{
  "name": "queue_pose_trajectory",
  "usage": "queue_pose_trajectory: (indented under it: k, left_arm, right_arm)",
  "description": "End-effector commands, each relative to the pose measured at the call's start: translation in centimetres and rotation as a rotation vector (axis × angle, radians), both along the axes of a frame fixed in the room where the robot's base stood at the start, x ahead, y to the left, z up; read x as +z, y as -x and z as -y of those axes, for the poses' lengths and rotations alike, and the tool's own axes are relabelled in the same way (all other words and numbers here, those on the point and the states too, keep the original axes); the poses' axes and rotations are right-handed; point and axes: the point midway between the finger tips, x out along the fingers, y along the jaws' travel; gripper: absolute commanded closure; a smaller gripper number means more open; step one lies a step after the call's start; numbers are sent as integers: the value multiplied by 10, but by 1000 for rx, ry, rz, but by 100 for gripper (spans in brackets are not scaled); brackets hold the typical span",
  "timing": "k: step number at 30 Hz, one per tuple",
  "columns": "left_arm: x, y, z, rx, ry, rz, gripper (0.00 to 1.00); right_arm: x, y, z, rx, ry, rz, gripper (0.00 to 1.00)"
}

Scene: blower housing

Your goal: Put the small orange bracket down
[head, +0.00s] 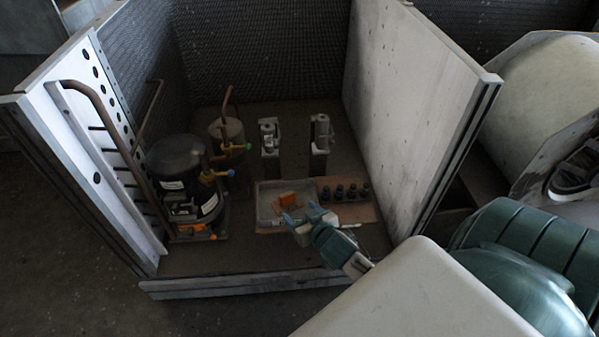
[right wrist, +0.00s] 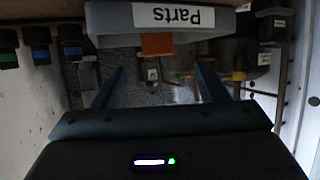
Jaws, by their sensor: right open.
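The small orange bracket (head: 288,199) rests in a shallow grey parts tray (head: 264,212) on the floor of the housing. In the right wrist view the bracket (right wrist: 157,45) shows as an orange block just past the tray wall (right wrist: 112,20), whose "Parts" label appears upside down. My right gripper (head: 301,213) is open at the tray's near right side, fingers toward the bracket. In the right wrist view my right gripper (right wrist: 158,82) has its fingers wide apart with nothing held; the bracket appears beyond them. My left gripper is not in view.
A black compressor (head: 183,170) with a copper pipe (head: 110,125) stands at the left. Several dark fittings (head: 345,192) sit on a brown board (head: 358,213) right of the tray. Two grey upright parts (head: 319,140) stand behind. A white panel (head: 410,100) walls the right; a low sill (head: 230,284) crosses the front.

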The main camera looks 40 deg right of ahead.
Motion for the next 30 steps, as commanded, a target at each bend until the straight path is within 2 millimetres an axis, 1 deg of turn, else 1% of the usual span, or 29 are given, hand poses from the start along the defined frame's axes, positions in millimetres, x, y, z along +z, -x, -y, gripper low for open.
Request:
queue_pose_trajectory:
  k: [1, 2, 3, 5, 6, 9, 12, 14, 16, 29, 30]
  left_arm:
    - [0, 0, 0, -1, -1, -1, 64]
    - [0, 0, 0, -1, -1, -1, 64]
    - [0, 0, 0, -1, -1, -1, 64]
    - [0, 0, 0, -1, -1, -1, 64]
    - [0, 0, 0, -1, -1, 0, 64]
    - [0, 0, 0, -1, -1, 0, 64]
    - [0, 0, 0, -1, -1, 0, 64]
    - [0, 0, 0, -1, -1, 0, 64]
    - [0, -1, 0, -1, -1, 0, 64]
    - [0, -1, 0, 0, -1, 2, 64]
    - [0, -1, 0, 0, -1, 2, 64]
  right_arm:
    - [0, 16, -10, 5, -13, -29, 33]
    - [0, 28, -17, 11, -22, -53, 33]
    - [1, 45, -28, 23, -35, -92, 33]
    - [5, 75, -47, 51, -56, -156, 33]
    - [9, 93, -59, 75, -70, -196, 33]
    - [23, 135, -86, 143, -101, -283, 33]
    - [36, 161, -104, 202, -120, -334, 33]
    - [40, 170, -110, 224, -126, -351, 33]
    - [43, 174, -113, 237, -128, -358, 33]
    - [43, 174, -112, 238, -126, -358, 33]
    - [43, 174, -112, 238, -126, -358, 35]
